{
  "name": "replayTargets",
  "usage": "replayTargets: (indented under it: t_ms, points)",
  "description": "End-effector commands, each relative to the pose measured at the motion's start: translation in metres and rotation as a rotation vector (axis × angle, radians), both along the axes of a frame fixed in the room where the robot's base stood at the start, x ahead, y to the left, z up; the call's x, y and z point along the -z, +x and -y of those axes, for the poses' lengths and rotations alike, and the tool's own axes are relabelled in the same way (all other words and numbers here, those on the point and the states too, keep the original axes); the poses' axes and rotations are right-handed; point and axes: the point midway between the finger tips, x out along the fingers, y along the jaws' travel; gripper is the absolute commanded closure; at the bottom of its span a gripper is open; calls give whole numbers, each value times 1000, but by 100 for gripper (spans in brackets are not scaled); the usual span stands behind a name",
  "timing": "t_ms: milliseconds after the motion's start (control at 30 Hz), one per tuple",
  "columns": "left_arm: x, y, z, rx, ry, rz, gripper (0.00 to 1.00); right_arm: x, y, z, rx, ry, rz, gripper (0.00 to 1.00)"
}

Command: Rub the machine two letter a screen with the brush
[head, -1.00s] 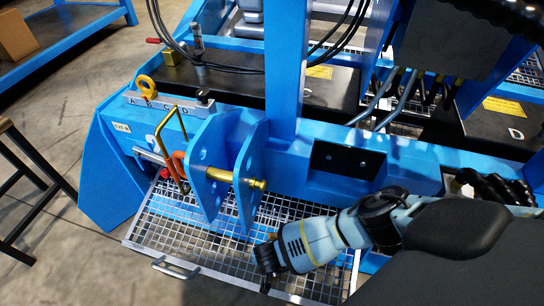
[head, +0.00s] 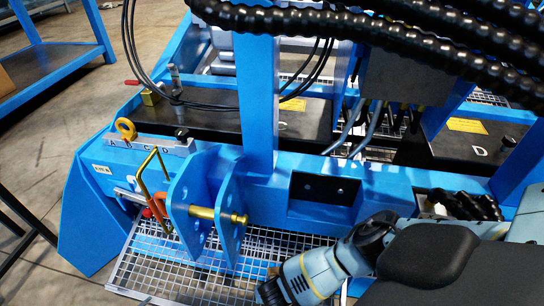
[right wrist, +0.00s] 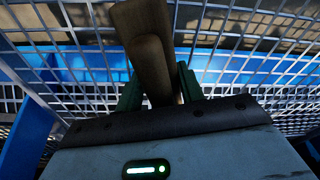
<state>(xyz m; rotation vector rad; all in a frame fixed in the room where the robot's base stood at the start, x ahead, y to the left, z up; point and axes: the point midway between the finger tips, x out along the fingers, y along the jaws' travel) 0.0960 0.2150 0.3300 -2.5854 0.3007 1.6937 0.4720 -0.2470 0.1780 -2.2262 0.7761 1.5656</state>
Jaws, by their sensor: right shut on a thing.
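My right gripper (head: 270,290) is low in the head view, above the front wire mesh screen (head: 165,268), and partly cut off by the bottom edge. In the right wrist view my right gripper (right wrist: 160,90) is shut on a brown wooden handle (right wrist: 146,62), taken to be the brush; its bristles are not seen. Mesh (right wrist: 235,50) fills the background there, and I cannot tell whether the brush touches it. I cannot read a machine number or tell whether this is the letter A screen. My left gripper is not in view.
A blue bracket (head: 183,200) with a brass pin (head: 220,215) stands over the screen. An orange-and-yellow hooked piece (head: 158,200) hangs left of it. A lettered grey bar (head: 150,143) lies on the blue frame. Thick black hoses (head: 400,40) cross the upper right. Bare floor lies left.

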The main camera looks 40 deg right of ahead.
Motion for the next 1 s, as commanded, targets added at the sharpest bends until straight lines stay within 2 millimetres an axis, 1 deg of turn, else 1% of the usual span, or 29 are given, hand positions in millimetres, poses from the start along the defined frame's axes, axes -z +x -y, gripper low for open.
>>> replayTargets:
  t_ms: [33,200,333,733,1000]
  points:
    - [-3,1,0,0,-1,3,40,2,-10,11,5,-17,-12,94]
    - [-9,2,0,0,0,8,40,2,-20,19,7,-16,-12,94]
    - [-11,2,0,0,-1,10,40,2,-24,21,5,-14,-12,94]
    - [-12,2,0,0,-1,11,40,0,-21,17,5,-9,-9,94]
    - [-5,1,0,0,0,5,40,-2,-5,4,3,-6,-4,94]
